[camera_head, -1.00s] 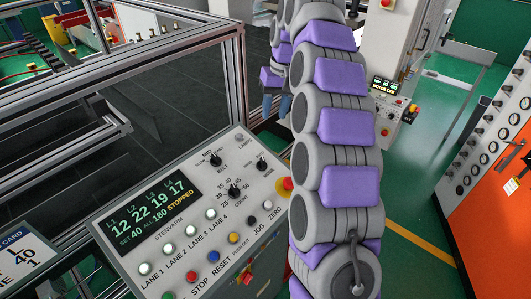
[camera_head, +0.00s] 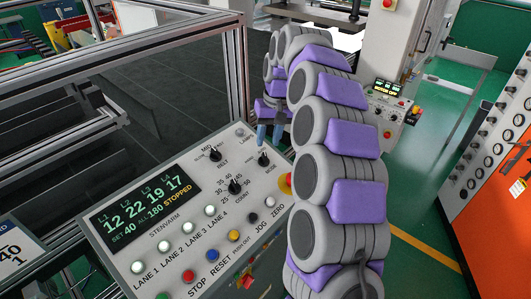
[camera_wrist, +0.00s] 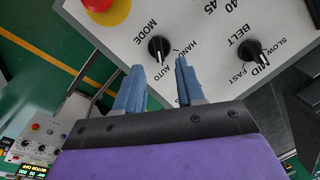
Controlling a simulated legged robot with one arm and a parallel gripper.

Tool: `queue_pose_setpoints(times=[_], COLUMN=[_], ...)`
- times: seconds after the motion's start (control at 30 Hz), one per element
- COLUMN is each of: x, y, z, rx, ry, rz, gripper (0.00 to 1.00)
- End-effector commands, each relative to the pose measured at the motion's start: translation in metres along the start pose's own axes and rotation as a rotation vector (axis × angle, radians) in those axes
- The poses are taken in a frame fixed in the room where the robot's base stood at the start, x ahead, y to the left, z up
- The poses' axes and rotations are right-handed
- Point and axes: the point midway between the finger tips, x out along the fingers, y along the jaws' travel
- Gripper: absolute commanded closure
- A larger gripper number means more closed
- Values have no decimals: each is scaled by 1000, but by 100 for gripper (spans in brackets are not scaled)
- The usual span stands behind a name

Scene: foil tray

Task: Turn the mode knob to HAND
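The mode knob (camera_head: 263,159) is a small black knob at the right end of the grey control panel (camera_head: 145,262). In the wrist view the mode knob (camera_wrist: 160,48) lies beyond my fingertips, its white mark appearing to point towards AUTO; the HAND label is beside it. My gripper (camera_wrist: 157,78) is open and empty, with two blue fingers apart and the knob roughly in line with the gap. In the head view my gripper (camera_head: 269,134) hangs just above and behind the knob. I see no contact.
The belt knob (camera_wrist: 252,52) and the count knob (camera_head: 235,187) are close by. A red emergency button (camera_head: 286,182) with a yellow base sits at the panel's right edge. An aluminium frame (camera_head: 240,70) stands behind the panel.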

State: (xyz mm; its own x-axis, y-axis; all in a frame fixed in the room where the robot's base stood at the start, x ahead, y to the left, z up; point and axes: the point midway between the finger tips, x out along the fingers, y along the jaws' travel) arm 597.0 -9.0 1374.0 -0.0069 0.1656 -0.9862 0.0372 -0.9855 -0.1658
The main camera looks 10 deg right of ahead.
Motion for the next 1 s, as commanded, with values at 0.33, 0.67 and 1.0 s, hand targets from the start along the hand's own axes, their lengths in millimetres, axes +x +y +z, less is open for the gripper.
queue_pose_setpoints(times=[0.33, 0.67, 1.0], x=[47, 58, 58], y=[2, 0, 1], z=[1, 1, 0], rx=[-1, 0, 0], ry=[-2, 0, 0], rz=[-1, -1, -1], gripper=[62, 62, 82])
